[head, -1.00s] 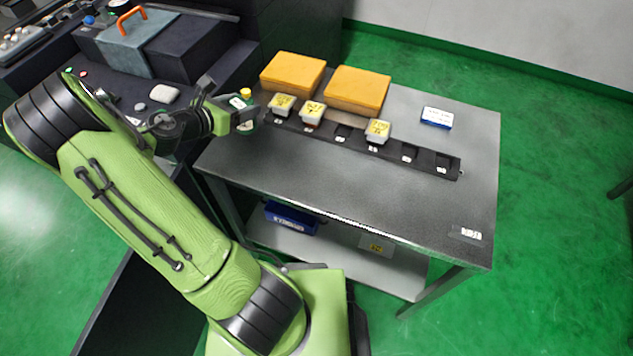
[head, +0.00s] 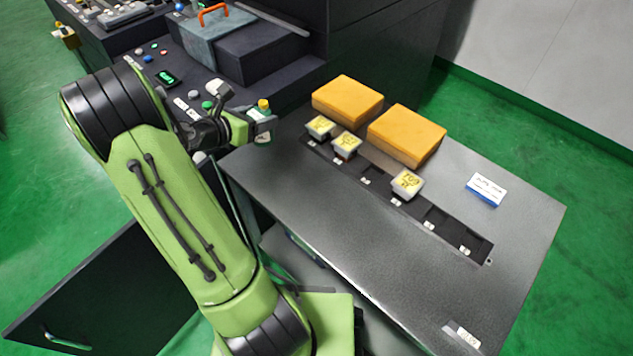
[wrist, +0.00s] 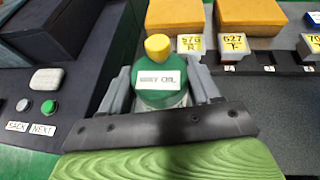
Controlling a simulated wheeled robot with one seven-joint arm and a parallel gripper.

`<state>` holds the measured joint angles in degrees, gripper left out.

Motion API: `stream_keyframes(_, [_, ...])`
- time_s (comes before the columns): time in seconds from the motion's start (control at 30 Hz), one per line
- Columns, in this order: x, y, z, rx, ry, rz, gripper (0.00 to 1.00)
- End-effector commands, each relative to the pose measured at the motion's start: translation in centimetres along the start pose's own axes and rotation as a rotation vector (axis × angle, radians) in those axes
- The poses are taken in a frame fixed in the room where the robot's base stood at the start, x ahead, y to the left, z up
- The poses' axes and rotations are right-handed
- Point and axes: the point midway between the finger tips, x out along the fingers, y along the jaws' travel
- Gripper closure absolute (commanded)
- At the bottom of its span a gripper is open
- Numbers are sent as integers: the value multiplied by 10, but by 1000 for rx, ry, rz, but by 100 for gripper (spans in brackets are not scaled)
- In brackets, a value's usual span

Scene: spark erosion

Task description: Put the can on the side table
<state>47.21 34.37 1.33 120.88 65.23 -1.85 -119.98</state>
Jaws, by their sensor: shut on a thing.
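The can is green with a yellow cap and a white label; it stands upright between the fingers in the wrist view (wrist: 160,98). In the head view its yellow cap (head: 263,104) shows above my gripper, and most of its body is hidden. My gripper (head: 264,126) is shut on the can, with one finger on each side in the wrist view. The side table (head: 345,225) has a grey metal top. The can is at the table's far left corner, beside the machine; I cannot tell whether its base touches the top.
Two orange boxes (head: 347,99) lie at the table's back. A black slotted rail (head: 430,226) holds several small yellow-labelled blocks. A blue-and-white box (head: 486,189) lies to the right. The dark machine (head: 195,98) with buttons borders the left.

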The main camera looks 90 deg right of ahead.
Motion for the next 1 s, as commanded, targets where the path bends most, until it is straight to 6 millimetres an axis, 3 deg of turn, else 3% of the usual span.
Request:
stream_keyframes(0.2, [20,1,-46,-5,1,-4,84])
stream_keyframes(0.53, [38,3,-93,-2,1,-3,84])
stream_keyframes(0.87, [39,4,-94,-1,-1,-1,84])
stream_keyframes(0.9, [39,4,-95,-1,1,-1,35])
stream_keyframes(1.0, [39,4,-95,0,1,-1,19])
